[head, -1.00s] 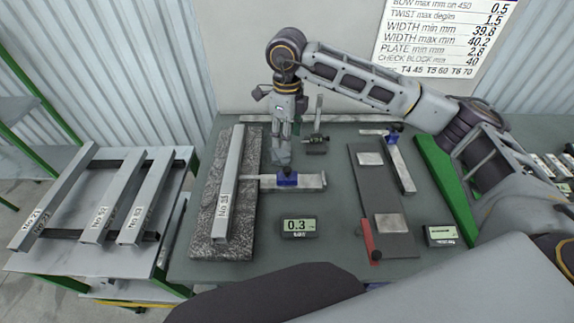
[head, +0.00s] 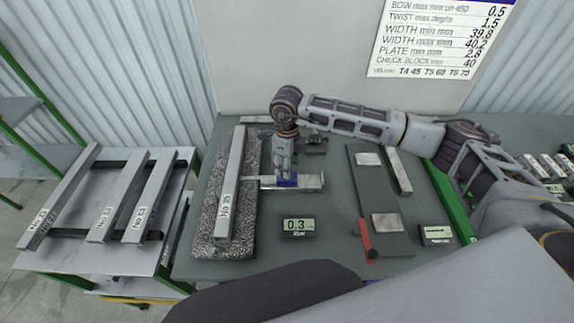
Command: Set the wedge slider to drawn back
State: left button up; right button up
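The wedge slider appears to be the blue block (head: 287,182) on a flat pale metal strip (head: 311,182). The strip lies crosswise, its left end by the grey bar marked No 35 (head: 229,190) on the speckled stone plate (head: 205,225). My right gripper (head: 286,171) points down directly over the blue block, its fingertips at or touching the top of it. The fingers overlap the block, so I cannot tell whether they are closed on it. A small display (head: 299,226) in front reads 0.3. My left gripper is out of view.
A dark plate with pale blocks (head: 386,190) and a red handle (head: 366,238) lies right of the strip. A second display (head: 437,234) stands further right. A side rack (head: 90,262) at left holds several bars. The table (head: 330,247) is clear around the first display.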

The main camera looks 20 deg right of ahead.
jog(key=shift+f, duration=0.75)
grip_shut()
